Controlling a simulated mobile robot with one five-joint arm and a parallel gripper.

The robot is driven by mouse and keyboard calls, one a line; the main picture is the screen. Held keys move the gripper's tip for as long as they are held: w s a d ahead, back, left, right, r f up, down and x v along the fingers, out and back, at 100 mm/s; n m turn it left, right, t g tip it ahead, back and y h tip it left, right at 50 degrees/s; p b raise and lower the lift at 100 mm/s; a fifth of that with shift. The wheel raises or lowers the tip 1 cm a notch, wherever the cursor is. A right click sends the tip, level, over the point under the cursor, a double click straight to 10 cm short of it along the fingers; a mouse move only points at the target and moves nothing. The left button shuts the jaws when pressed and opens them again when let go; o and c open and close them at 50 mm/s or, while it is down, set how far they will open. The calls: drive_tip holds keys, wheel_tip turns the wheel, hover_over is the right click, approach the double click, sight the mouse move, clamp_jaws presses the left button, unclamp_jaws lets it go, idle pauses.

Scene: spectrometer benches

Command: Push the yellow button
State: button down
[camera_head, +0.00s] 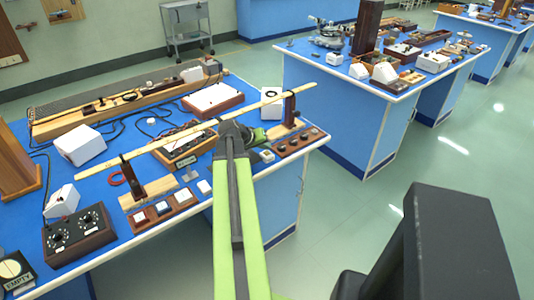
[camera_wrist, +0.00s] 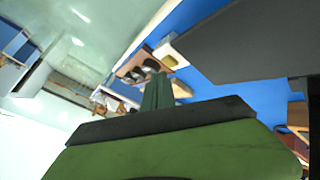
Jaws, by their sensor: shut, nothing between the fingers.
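A small white box (camera_head: 267,156) stands near the front right edge of the near blue bench, next to a brown panel with knobs (camera_head: 297,141). In the wrist view a white box with a yellow patch (camera_wrist: 168,58), perhaps the yellow button, lies just beyond my fingertips, beside what looks like the same panel (camera_wrist: 138,68). No yellow button can be made out in the head view. My gripper (camera_head: 250,134) is over the bench, just behind and left of the white box in the picture. Its fingers (camera_wrist: 157,92) are shut and empty. Contact with the box cannot be told.
A long wooden bar (camera_head: 130,152) on stands crosses the near bench (camera_head: 113,249) close to my gripper. Brown button boxes (camera_head: 170,210) and a dark knob box (camera_head: 77,240) stand to the left.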

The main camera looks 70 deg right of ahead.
drive_tip(key=shift+f, duration=0.15)
drive_tip(key=shift+f+b, duration=0.25)
drive_tip(key=shift+b, duration=0.15)
drive_tip(key=shift+f+b, duration=0.5)
idle(0.4)
drive_tip(key=shift+r+p, duration=0.9)
drive_tip(key=shift+r, duration=0.05)
wheel_tip(320, 180, up, 5)
drive_tip(key=p, duration=0.5)
